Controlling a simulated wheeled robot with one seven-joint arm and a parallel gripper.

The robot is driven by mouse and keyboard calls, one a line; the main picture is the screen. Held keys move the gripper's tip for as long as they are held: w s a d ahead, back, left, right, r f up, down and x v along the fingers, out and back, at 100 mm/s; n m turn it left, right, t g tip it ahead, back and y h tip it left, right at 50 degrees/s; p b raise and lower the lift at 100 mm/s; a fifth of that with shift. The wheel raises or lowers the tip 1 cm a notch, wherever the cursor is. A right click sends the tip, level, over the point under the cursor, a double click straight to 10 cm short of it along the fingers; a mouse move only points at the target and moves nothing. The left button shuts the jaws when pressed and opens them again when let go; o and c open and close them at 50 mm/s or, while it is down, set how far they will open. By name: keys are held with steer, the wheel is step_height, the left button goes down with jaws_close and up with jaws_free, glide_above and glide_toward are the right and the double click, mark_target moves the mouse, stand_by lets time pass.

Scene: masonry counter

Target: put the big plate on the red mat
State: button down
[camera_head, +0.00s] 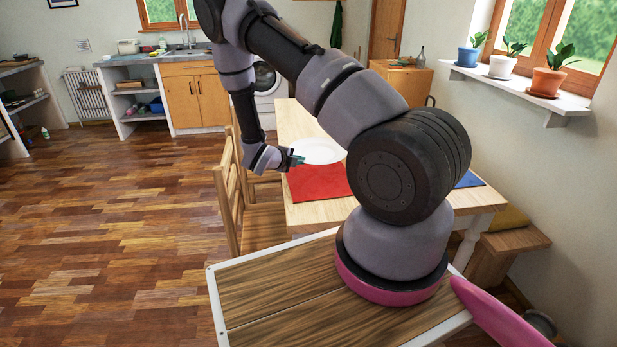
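A big white plate (320,151) is over the wooden dining table, just behind the red mat (320,184). Its near edge is close to or over the mat's far edge; I cannot tell whether it rests on the table or is held above it. The red mat lies flat along the table's near left part. My gripper (297,160) is at the plate's left rim, above the mat's far left corner. The fingers are small and partly hidden, so I cannot tell whether they are closed on the rim. My arm covers the area right of the plate.
The table (292,122) has a blue mat (469,180) at its right, partly behind my arm. A wooden chair (228,192) stands against the table's left side, near my gripper. A bench with a yellow cushion (508,219) stands at the right. Floor at the left is clear.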

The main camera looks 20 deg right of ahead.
mark_target(300, 186)
step_height(300, 186, down, 8)
steer(key=shift+r, duration=0.1)
steer(key=c, duration=1.3)
jaws_free()
